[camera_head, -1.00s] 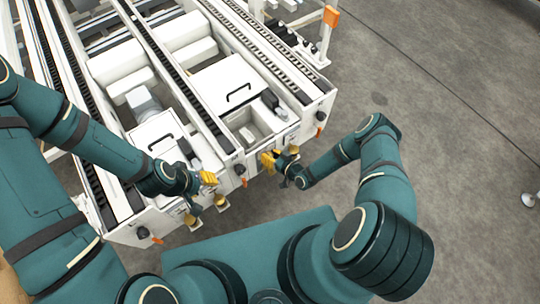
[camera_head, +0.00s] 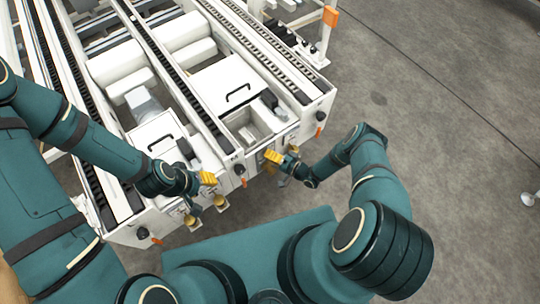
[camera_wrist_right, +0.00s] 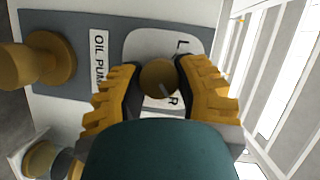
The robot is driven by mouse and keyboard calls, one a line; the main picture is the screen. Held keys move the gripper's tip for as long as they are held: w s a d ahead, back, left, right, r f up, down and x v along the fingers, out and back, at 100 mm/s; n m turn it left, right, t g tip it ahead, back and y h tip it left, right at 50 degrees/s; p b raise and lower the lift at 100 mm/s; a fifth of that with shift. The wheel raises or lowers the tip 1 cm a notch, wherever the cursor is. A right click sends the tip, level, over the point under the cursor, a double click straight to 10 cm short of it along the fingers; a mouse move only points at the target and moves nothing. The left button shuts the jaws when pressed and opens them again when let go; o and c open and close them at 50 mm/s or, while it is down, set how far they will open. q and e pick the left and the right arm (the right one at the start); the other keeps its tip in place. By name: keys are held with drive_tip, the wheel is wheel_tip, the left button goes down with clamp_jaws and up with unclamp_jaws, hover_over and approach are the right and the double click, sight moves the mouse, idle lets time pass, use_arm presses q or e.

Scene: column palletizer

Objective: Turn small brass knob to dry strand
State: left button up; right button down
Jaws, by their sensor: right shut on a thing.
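The small brass knob (camera_wrist_right: 158,78) sits on a white label plate (camera_wrist_right: 138,45) in the right wrist view. Letters ending the label's words show beside it, an L above and an R below; the rest is hidden. In the head view, my right gripper (camera_head: 273,157) is at the machine's front panel, where the knob is hidden. My left gripper (camera_head: 207,178) hangs near the panel; its finger gap is unclear.
A larger brass knob (camera_wrist_right: 45,60) stands beside the OIL PUMP label (camera_wrist_right: 98,60) in the right wrist view. Another brass knob (camera_wrist_right: 42,157) is at lower left. The white machine (camera_head: 222,85) fills the upper left of the head view. The grey floor (camera_head: 450,130) at right is largely clear.

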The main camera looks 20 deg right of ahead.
drive_tip(key=shift+w+m, duration=0.1)
drive_tip(key=shift+m, duration=0.4)
drive_tip(key=shift+t, duration=0.3)
drive_tip(key=c, duration=0.6)
unclamp_jaws()
drive_tip(key=v, duration=0.7)
drive_tip(key=shift+d, duration=0.25)
